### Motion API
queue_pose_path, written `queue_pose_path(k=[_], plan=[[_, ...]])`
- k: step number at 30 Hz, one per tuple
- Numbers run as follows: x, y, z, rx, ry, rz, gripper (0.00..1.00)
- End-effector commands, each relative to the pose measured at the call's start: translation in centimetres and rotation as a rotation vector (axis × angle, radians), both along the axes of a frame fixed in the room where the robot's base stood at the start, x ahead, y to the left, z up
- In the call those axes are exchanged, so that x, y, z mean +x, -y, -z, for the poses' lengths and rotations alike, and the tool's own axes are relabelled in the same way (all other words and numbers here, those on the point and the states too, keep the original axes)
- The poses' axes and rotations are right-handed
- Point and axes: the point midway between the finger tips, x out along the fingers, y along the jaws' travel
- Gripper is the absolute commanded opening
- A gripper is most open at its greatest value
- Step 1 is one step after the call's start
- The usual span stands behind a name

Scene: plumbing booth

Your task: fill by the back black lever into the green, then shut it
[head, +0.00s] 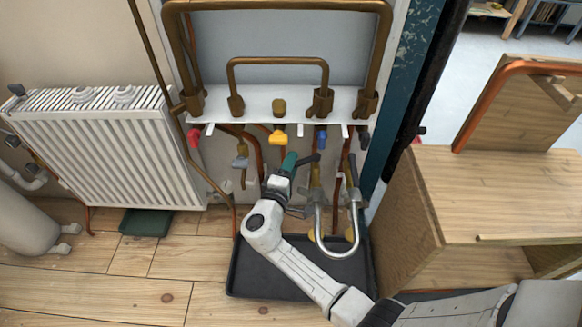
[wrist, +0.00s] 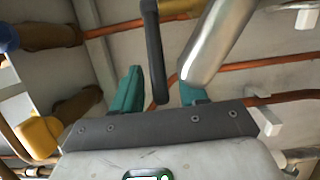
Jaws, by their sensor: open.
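My gripper (head: 289,163) has teal fingers and is raised among the taps below the white shelf. In the wrist view its fingers (wrist: 160,84) are apart, with a black lever (wrist: 154,50) between them in the picture; I cannot tell whether they touch it. A black lever (head: 308,158) shows just right of the fingertips in the head view, and another black lever (head: 352,170) stands further right. Bent silver spouts (head: 337,254) hang over the black tray; one silver pipe (wrist: 217,42) shows beside the lever. A dark green tray (head: 146,222) lies on the floor under the radiator.
A black tray (head: 255,280) lies under the taps. Red (head: 194,137), yellow (head: 277,138) and blue (head: 320,138) handles hang under the white shelf (head: 258,104). A white radiator (head: 110,150) stands left. A wooden cabinet (head: 500,190) stands right. The floor at left front is clear.

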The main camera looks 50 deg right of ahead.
Motion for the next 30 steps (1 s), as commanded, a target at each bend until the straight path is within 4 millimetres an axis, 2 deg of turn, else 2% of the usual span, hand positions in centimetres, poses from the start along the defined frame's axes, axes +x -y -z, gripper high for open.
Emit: queue_pose_path(k=[9,22,30], plan=[[0.05,0.23,-0.02,0.000,0.000,0.001,0.42],[0.05,0.19,0.00,0.001,0.000,0.000,0.00],[0.05,0.19,0.02,0.001,0.000,0.000,0.00]])
